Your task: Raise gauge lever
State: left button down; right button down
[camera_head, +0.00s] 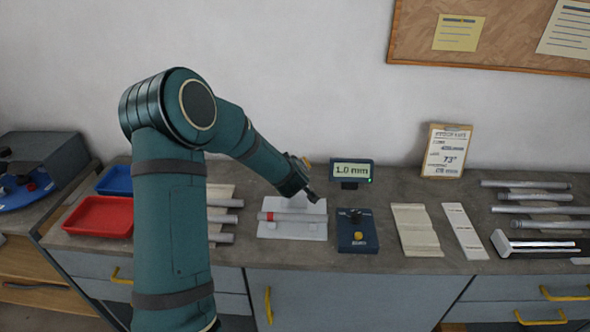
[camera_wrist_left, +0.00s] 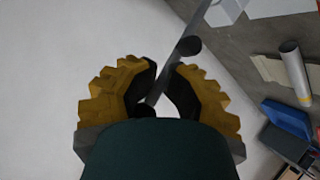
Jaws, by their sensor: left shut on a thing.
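The gauge's white base (camera_head: 292,228) sits on the bench in the head view, with a grey tube with a red band (camera_head: 290,216) lying across it. The gauge display (camera_head: 351,170) behind it reads 1.0 mm. My left gripper (camera_head: 308,190) is above the right part of the base. In the left wrist view my left gripper (camera_wrist_left: 160,88) is shut on a slim dark bar, which looks like the gauge lever (camera_wrist_left: 178,52). A dark round end (camera_wrist_left: 190,45) shows beside the bar. The lever is mostly hidden in the head view. My right gripper is in no view.
Red (camera_head: 100,217) and blue (camera_head: 116,180) trays are at the left. Several tubes (camera_head: 527,197) lie at the right, past a beige mat (camera_head: 416,230).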

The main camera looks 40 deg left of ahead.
pick_arm(q)
jog(key=shift+w+a+r, duration=0.1)
jog(key=shift+a+r, duration=0.3)
jog(key=shift+r, duration=0.05)
jog(key=c, duration=1)
grip_release()
jog(key=shift+c, duration=0.2)
jog(key=shift+f, duration=0.25)
jog(key=v, duration=1.2)
jog(key=shift+d, duration=0.2)
jog(key=shift+w, duration=0.15)
